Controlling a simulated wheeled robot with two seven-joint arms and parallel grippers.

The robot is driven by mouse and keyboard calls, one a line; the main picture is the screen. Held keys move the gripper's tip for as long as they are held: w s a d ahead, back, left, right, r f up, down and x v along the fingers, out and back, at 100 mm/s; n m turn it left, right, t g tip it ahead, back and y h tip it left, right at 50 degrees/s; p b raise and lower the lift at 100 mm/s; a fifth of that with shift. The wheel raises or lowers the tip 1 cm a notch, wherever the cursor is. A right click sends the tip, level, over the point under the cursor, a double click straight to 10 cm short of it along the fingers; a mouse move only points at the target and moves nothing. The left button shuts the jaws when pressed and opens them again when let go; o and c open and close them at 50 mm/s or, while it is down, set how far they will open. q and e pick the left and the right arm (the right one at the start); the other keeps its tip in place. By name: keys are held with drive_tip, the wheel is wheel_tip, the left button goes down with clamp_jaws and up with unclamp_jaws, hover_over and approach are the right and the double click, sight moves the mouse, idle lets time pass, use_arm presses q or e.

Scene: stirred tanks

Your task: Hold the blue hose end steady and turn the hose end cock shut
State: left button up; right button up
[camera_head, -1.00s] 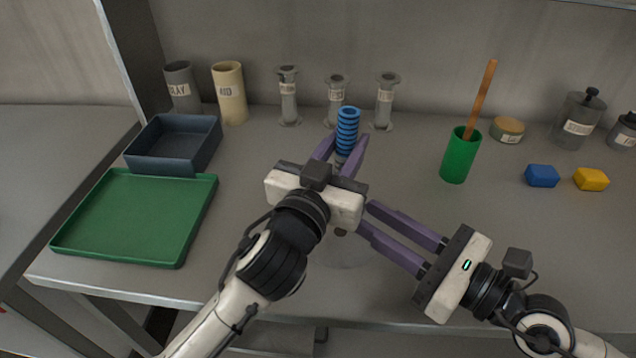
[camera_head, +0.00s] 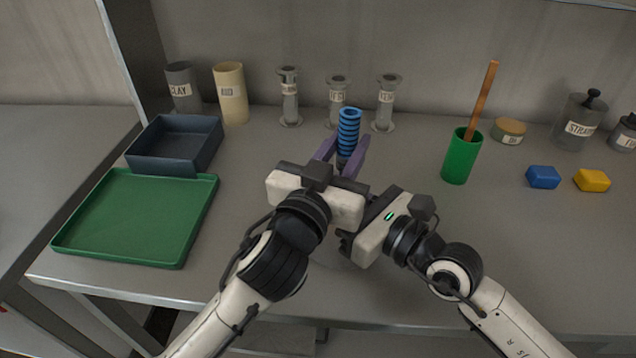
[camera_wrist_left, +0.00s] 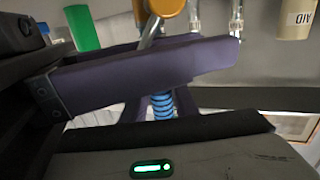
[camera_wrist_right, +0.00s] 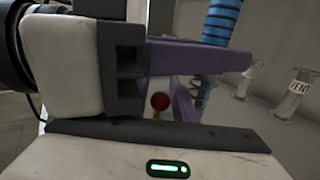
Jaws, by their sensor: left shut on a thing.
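The blue ribbed hose end (camera_head: 349,128) stands upright in the head view. My left gripper (camera_head: 342,158) is shut on it from the front, one purple finger on each side. The hose also shows between the fingers in the left wrist view (camera_wrist_left: 162,105) and in the right wrist view (camera_wrist_right: 221,20). A brass-coloured fitting (camera_wrist_left: 166,7) with a grey stem shows at the top of the left wrist view. A red round knob (camera_wrist_right: 160,101) shows in the gap between the fingers of my right gripper (camera_wrist_right: 208,84), which look apart. In the head view the right fingers are hidden behind the left hand.
A green tray (camera_head: 130,250) and a dark blue bin (camera_head: 160,166) are at the left. Labelled jars stand along the wall. A green cup (camera_head: 458,162) with a wooden stick, a blue block (camera_head: 543,177) and a yellow block (camera_head: 592,180) are at the right.

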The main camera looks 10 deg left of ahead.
clamp_jaws()
drive_tip(key=shift+a, duration=0.15)
drive_tip(key=shift+s+r+t+y, duration=0.1)
drive_tip(key=shift+s+t+y, duration=0.15)
drive_tip(key=shift+y, duration=0.3)
drive_tip(key=shift+s+r+t+y, duration=0.1)
drive_tip(key=shift+t+y, duration=0.25)
drive_tip(key=shift+y, duration=0.2)
drive_tip(key=shift+d+f+t, duration=0.15)
drive_tip(key=shift+d+t, duration=0.15)
drive_tip(key=shift+d, duration=0.15)
